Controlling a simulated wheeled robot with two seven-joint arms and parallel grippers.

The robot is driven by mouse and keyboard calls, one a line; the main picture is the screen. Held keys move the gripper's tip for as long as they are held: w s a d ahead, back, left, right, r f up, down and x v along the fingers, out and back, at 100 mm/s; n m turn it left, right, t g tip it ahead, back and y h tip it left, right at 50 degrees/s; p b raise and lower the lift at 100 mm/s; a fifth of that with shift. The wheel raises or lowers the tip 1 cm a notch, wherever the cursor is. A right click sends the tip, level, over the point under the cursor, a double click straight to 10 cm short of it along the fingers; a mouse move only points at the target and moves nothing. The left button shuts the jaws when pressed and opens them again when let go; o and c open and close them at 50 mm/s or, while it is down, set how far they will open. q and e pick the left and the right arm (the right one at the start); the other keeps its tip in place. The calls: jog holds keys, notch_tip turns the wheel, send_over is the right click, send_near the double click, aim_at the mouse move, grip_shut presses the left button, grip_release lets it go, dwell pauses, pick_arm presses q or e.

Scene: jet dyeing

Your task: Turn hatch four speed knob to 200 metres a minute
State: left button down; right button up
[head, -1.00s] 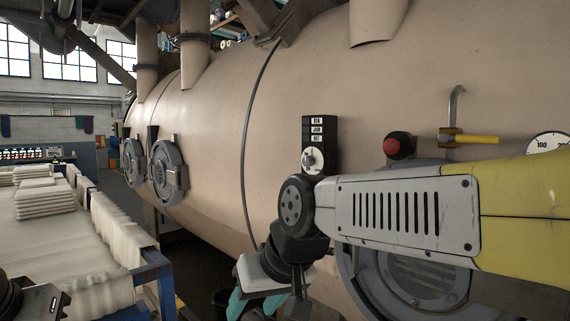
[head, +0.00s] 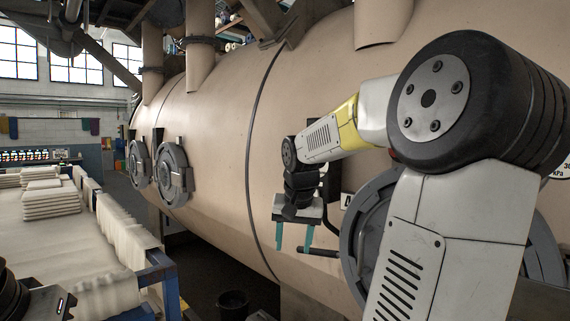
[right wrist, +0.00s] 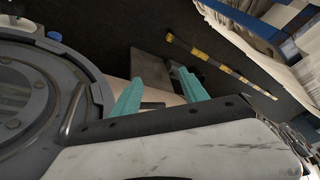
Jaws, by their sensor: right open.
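My right gripper (head: 294,247) hangs with its teal fingers pointing down in front of the beige vessel (head: 225,150). It is open, with nothing between the fingers, which also show apart in the right wrist view (right wrist: 160,82). The near round grey hatch (head: 352,245) is partly behind my right arm; its rim fills the left of the right wrist view (right wrist: 85,75). The speed knob cannot be made out in either current view; my right arm covers the panel area. My left gripper's fingers are not seen.
A dark bar (head: 318,252) juts from the near hatch, close to the right gripper. Two more hatches (head: 172,172) sit farther along the vessel. A blue-framed trolley (head: 160,275) with pale cloth stands at left. A yellow-black floor strip (right wrist: 220,65) lies below.

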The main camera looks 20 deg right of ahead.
jog(key=w+d+r+m+g+h, duration=0.1)
jog(key=w+d+r+m+h, duration=0.4)
jog(key=w+d, duration=0.4)
jog(key=w+a+r+m+h, duration=0.1)
jog(key=w+a+r+h, duration=0.2)
jog(key=r, duration=0.4)
jog(key=w+r+h, duration=0.4)
jog(key=r, duration=0.4)
jog(key=x, duration=0.7)
jog(key=shift+w+d, duration=0.2)
jog(key=shift+d, duration=0.1)
grip_shut()
